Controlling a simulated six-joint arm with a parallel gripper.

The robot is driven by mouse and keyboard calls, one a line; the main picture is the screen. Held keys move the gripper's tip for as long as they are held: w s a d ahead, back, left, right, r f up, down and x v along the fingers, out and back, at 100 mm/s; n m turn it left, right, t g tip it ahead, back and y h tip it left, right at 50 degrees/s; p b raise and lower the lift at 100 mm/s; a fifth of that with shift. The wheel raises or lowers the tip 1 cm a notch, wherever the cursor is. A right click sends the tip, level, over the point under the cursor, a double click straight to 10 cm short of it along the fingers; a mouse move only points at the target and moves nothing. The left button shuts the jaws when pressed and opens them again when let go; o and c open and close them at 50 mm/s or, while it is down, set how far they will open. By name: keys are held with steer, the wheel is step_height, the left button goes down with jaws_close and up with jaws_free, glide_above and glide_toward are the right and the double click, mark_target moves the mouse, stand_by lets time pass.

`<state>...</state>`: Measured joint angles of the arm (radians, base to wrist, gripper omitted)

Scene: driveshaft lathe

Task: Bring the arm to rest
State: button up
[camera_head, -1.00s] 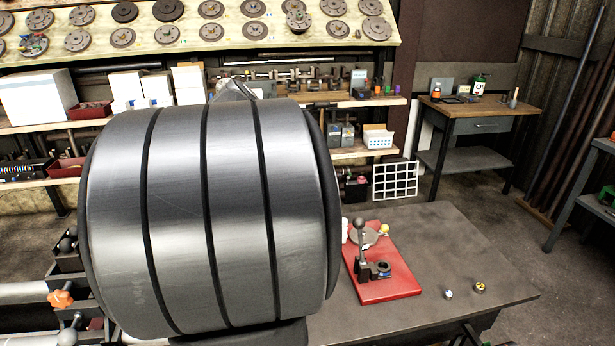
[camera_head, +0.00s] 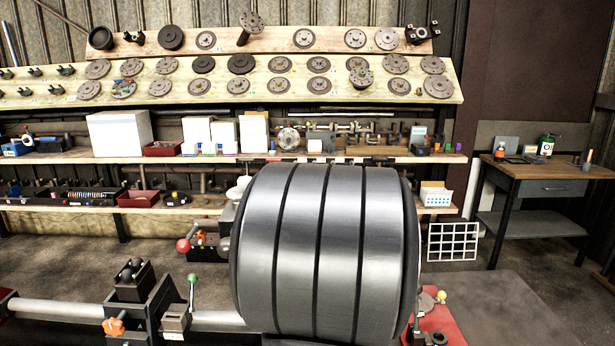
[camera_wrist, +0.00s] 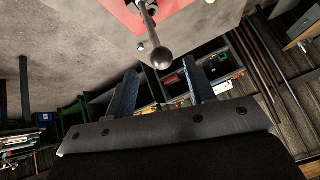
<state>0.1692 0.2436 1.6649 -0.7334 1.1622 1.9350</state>
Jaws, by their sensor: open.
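My gripper (camera_wrist: 160,66) shows in the wrist view. Its two bluish fingers are spread apart, and nothing is held between them. A dark ball-ended lever (camera_wrist: 162,57) appears at the gap between the fingertips; I cannot tell how far from them it is. The lever stands over a red plate (camera_wrist: 150,12) at the top of the wrist view. In the head view my gripper is not visible. The red plate (camera_head: 441,322) is partly hidden there.
Shelves (camera_head: 300,157) with boxes and discs line the back wall. A wooden-topped bench (camera_head: 540,170) stands at the right. Lathe parts with an orange knob (camera_head: 113,326) and a green-tipped lever (camera_head: 192,280) are at the lower left.

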steer(key=shift+x, duration=2.15)
steer(key=w+v, duration=0.1)
steer(key=v, duration=1.7)
steer(key=x, duration=0.6)
steer(key=d+r+x, duration=0.1)
steer(key=x, duration=0.5)
steer(key=s+d+x, duration=0.1)
steer(key=x, duration=0.6)
steer(key=shift+s+r, duration=0.1)
steer(key=shift+r, duration=0.05)
steer(key=d+f+y, duration=0.2)
steer(key=d+y, duration=0.6)
steer(key=d, duration=0.2)
step_height(320, 180, up, 9)
steer(key=shift+a, duration=0.15)
